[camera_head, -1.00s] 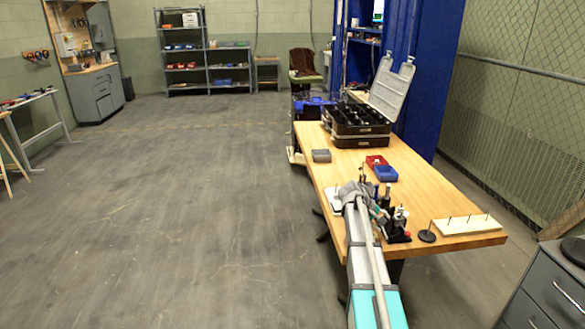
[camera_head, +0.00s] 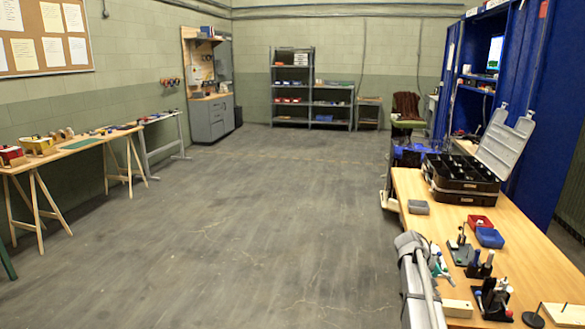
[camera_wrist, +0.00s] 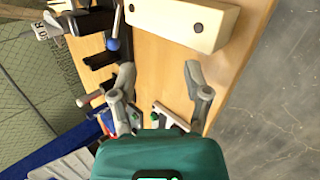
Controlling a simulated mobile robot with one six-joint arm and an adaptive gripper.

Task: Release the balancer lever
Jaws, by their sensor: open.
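My gripper (camera_wrist: 160,80) is open, with nothing between its fingers, above the wooden tabletop in the wrist view. A cream block (camera_wrist: 185,22) with two dark spots lies beyond the fingertips. A short stick with a blue ball end (camera_wrist: 112,45) stands to the left, beside black holders (camera_wrist: 100,58). I cannot tell whether it is the balancer lever, and I see nothing else I can surely name so. In the head view my arm covers part of the left edge of the workbench (camera_head: 545,262). The cream block (camera_head: 457,308) and a black tool stand (camera_head: 492,303) are to its right.
A red bin (camera_head: 479,222), a blue bin (camera_head: 490,237), a grey bin (camera_head: 418,207) and an open black case (camera_head: 462,183) stand farther back on the bench. A blue cabinet is behind. The floor (camera_head: 250,220) to the left is clear.

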